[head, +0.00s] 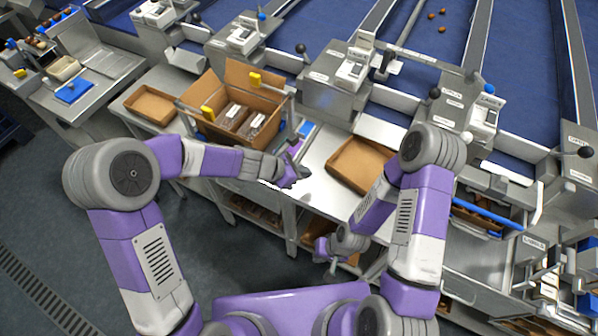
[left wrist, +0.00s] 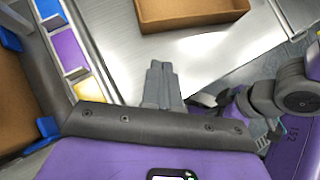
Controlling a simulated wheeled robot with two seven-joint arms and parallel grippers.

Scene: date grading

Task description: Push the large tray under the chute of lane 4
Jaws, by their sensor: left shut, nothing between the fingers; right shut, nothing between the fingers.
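A brown, shallow, empty tray (head: 358,163) lies on the metal bench in the middle of the head view, partly behind my right arm. It also shows at the top of the left wrist view (left wrist: 190,17). My left gripper (head: 303,175) is shut and empty above the bench front, left of this tray and apart from it. Its closed fingers (left wrist: 161,82) point toward the bench in the left wrist view. My right gripper (head: 331,268) is shut and empty, low in front of the bench. Chutes stand along the back; I cannot read which is lane 4.
Another brown tray (head: 153,103) lies on the bench at left. Between the trays stands an open cardboard box (head: 205,127) with packed dates. Bare bench (head: 318,155) lies left of the middle tray. Metal lane housings (head: 335,95) border the back.

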